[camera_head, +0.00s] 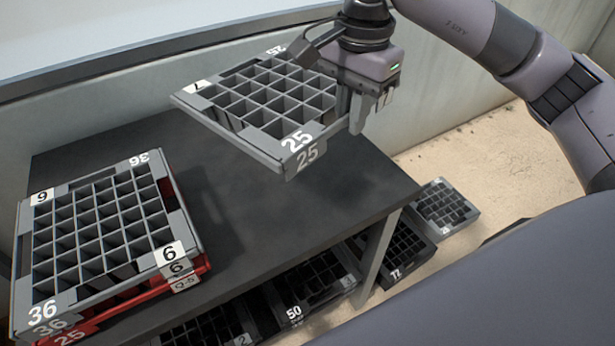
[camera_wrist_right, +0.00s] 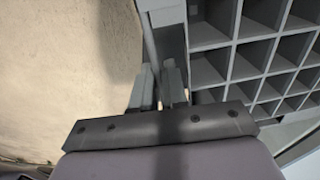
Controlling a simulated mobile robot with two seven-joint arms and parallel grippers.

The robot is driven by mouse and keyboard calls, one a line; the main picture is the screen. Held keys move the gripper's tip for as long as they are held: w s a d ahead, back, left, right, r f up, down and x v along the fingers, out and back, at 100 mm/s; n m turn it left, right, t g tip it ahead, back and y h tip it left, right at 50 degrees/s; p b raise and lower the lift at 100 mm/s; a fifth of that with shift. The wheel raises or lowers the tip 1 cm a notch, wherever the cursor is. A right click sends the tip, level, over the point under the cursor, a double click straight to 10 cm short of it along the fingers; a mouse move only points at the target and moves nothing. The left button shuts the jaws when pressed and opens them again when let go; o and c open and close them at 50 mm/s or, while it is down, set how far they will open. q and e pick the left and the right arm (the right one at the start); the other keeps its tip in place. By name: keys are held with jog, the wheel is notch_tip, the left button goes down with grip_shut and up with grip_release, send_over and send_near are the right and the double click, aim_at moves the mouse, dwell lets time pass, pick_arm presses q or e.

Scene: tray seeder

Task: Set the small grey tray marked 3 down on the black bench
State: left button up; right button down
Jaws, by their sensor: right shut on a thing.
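A small grey tray (camera_head: 232,137) with square cells and large "25" marks hangs above the black bench (camera_head: 290,205), slightly tilted. Its white corner label looks like a 7; I see no clear 3 on it. My right gripper (camera_head: 371,112) is shut on the tray's right edge. In the right wrist view the gripper's fingers (camera_wrist_right: 158,88) close on the wall of the tray (camera_wrist_right: 206,70). There is a gap between the tray and the bench top. My left gripper is not in view.
Dark trays (camera_head: 307,289) lie below the bench, and a grey tray (camera_head: 445,206) lies on the sandy floor at right. The bench's middle is clear.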

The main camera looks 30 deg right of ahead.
jog(key=m, duration=0.1)
jog(key=d+m, duration=0.1)
jog(key=m, duration=0.1)
jog(key=shift+r, duration=0.2)
jog(key=shift+r+p, duration=0.15)
jog(key=shift+p, duration=0.6)
jog(key=shift+t, duration=0.3)
notch_tip(320, 180, down, 15)
jog(key=shift+f+b, duration=0.15)
jog(key=shift+b, duration=0.9)
jog(key=shift+f, duration=2.5)
